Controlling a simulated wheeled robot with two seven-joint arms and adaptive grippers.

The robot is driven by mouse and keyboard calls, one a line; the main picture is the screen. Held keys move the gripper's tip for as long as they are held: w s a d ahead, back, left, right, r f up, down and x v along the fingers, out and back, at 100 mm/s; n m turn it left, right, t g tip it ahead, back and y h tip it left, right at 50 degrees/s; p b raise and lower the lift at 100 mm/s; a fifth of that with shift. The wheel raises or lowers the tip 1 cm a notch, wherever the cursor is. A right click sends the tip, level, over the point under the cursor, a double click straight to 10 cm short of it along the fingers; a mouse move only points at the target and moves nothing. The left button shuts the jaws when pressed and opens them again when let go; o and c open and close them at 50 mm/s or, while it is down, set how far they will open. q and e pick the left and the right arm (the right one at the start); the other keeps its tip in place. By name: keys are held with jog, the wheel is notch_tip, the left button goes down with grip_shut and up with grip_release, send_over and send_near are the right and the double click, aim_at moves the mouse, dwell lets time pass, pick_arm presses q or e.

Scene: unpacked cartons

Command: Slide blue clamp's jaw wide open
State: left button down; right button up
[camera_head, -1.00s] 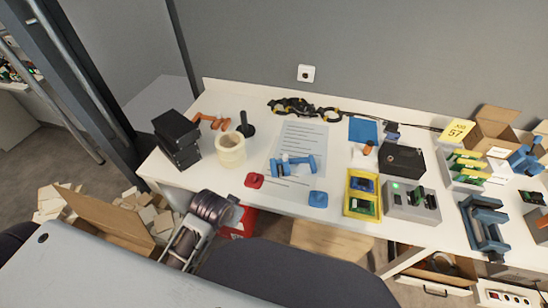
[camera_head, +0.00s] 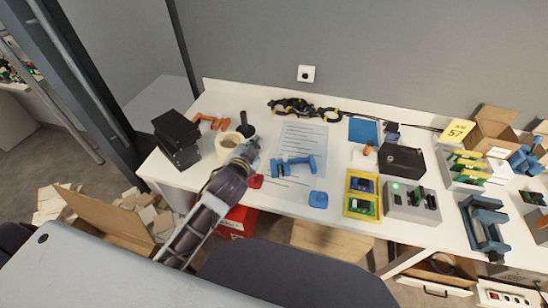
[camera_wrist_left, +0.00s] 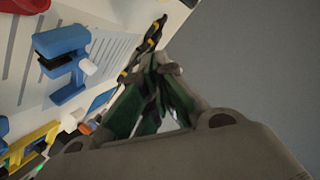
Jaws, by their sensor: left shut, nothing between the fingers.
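The blue clamp (camera_head: 293,167) lies on a printed sheet (camera_head: 303,138) in the middle of the table. In the left wrist view, the blue clamp (camera_wrist_left: 66,52) shows at the upper left with a pale knob on its side. My left gripper (camera_head: 252,147) is shut and empty, to the left of the clamp and apart from it. In the left wrist view, the fingers of my left gripper (camera_wrist_left: 153,68) come together at their tips. The gap in the clamp's jaw is too small to judge. My right gripper is not in view.
A tape roll (camera_head: 228,146) stands behind my left gripper, with dark boxes (camera_head: 177,138) farther left. A red pad (camera_head: 256,181) and a blue pad (camera_head: 318,199) lie near the front edge. A yellow tray (camera_head: 362,193) and a grey box (camera_head: 410,202) stand to the right.

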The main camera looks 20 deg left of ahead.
pick_arm(q)
jog(key=w+d+r+m+t+h, duration=0.25)
jog(key=d+r+m+h, duration=0.3)
jog(key=r, duration=0.35)
jog(key=w+d+r+m+t+h, duration=0.1)
jog(key=d+r+m+t+h, duration=0.35)
jog(key=r+m, duration=0.3)
jog(key=s+d+r+m+g+h, duration=0.1)
jog(key=s+d+m+g+h, duration=0.4)
jog(key=d+m+g+h, duration=0.95)
jog(key=s+a+f+m+g+y, duration=0.1)
jog(key=a+f+m+g+y, duration=0.4)
jog(key=f+m+y, duration=0.7)
jog(key=w+a+f+y, duration=0.1)
jog(key=a+y, duration=0.3)
jog(key=a, duration=0.5)
jog(key=w+a+f+y, duration=0.2)
jog(key=a+f+y, duration=0.2)
jog(key=a, duration=0.6)
jog(key=shift+w+f+y, duration=0.25)
jog(key=shift+f+y, duration=0.05)
jog(key=shift+y, duration=0.25)
